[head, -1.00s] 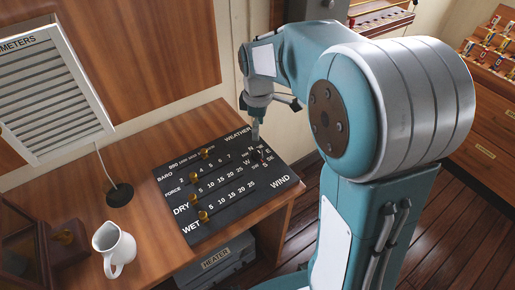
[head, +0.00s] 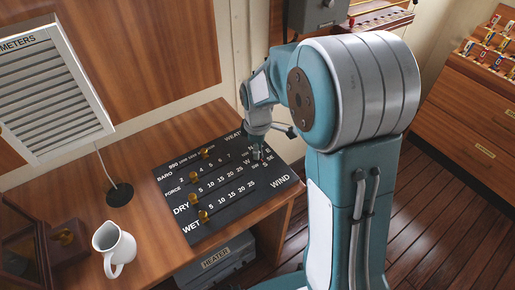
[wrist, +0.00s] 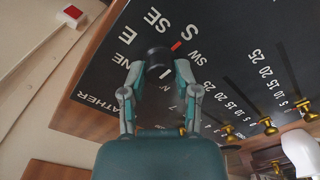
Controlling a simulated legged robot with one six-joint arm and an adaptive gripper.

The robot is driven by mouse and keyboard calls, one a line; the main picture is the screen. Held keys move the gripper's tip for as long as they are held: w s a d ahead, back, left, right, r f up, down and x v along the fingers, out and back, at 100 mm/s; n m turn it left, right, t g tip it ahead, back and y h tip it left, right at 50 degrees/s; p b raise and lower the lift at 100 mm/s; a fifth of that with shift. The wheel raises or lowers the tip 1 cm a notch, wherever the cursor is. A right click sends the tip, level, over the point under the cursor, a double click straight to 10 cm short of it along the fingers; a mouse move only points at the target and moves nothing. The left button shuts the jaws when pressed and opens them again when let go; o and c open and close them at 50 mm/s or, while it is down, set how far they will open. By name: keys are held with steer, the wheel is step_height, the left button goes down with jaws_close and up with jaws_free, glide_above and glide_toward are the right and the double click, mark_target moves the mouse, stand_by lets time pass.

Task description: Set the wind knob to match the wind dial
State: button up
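The black wind knob (wrist: 157,54) is on the dark weather board (head: 225,223), inside a ring of compass letters. In the wrist view a red mark (wrist: 176,46) beside the knob lies between S and SW. My gripper (wrist: 158,68) has its two fingers on opposite sides of the knob, apart, with a small gap seeming to show at each side. In the head view my gripper (head: 258,152) is down at the board's right end and hides most of the knob. I see no wind dial in either view.
Brass sliders (head: 204,216) stand on the board's left. A white jug (head: 115,248) and a louvred panel (head: 50,90) on a stand are further left on the wooden desk (head: 150,195). A heater box (head: 217,262) is under the desk. A red button (wrist: 72,13) is on the wall.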

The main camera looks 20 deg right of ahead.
jaws_close()
steer(key=shift+m, duration=0.3)
steer(key=m, duration=0.3)
steer(key=shift+m, duration=0.3)
steer(key=m, duration=0.4)
steer(key=shift+m, duration=0.3)
steer(key=m, duration=0.4)
steer(key=shift+m, duration=2.5)
